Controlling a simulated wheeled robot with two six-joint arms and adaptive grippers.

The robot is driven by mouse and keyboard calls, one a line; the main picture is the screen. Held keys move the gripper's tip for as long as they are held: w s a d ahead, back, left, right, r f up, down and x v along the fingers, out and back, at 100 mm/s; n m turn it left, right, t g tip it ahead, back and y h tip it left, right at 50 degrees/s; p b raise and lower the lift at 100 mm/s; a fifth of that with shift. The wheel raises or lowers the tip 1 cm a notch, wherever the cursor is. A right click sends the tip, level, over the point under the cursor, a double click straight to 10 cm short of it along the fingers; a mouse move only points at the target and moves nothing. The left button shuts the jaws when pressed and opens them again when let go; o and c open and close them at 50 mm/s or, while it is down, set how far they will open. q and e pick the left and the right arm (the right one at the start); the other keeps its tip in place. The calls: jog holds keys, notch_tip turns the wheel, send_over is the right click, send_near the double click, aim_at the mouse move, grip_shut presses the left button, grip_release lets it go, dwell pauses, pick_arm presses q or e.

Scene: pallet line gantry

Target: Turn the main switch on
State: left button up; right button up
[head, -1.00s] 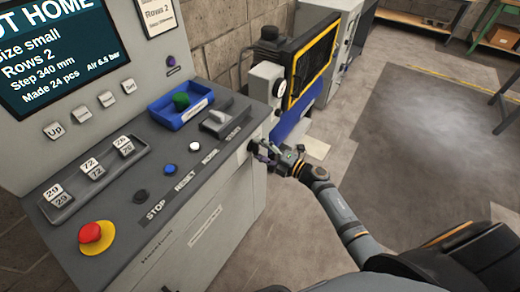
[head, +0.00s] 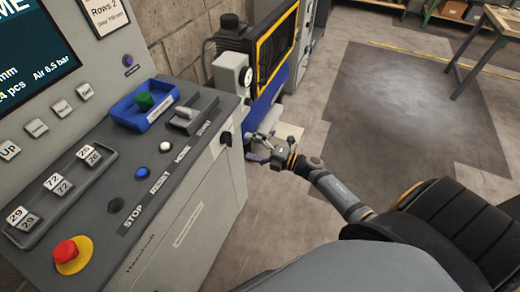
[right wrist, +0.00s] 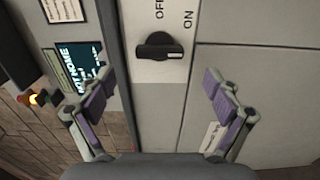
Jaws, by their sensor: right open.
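The main switch is a black rotary knob (right wrist: 160,47) on a pale plate, with a small white mark at its right end in the right wrist view. The words OFF and ON stand above it there, turned sideways. In the head view the switch (head: 225,139) is a small dark shape on the console's right side face. My right gripper (head: 262,149) is open and empty, to the right of the switch and apart from it. In the right wrist view its two fingers (right wrist: 165,104) are spread wide below the knob. My left gripper is not in view.
The grey console (head: 205,205) carries a red emergency button (head: 68,252), several push buttons and a blue tray (head: 128,121) holding a green knob. A yellow-framed machine (head: 278,48) stands behind. Open floor (head: 400,100) lies to the right.

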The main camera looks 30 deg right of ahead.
jog(key=v, duration=0.5)
jog(key=shift+s+d, duration=0.2)
jog(key=s+d+f+m+g+h, duration=0.1)
jog(key=s+d+f+m+h, duration=0.3)
jog(key=f, duration=0.5)
jog(key=s+d+f+m+g+h, duration=0.1)
jog(key=s+d+f+m+h, duration=0.2)
jog(key=f+m, duration=0.5)
jog(key=s+d+f+m+g+h, duration=0.1)
jog(key=d+f+m+h, duration=0.3)
jog(key=f, duration=0.6)
jog(key=s+a+f+m+g, duration=0.2)
jog(key=s+f, duration=0.4)
jog(key=s, duration=0.3)
jog(key=s+a+f+m+g, duration=0.3)
jog(key=s+f, duration=0.3)
jog(key=s, duration=0.4)
jog(key=s+a+f+m+g, duration=0.3)
jog(key=s+f+m+g, duration=0.1)
jog(key=s, duration=0.6)
notch_tip(320, 180, down, 2)
jog(key=shift+s+f+g+h, duration=0.1)
jog(key=shift+s+g+h, duration=0.15)
jog(key=shift+g+h, duration=0.2)
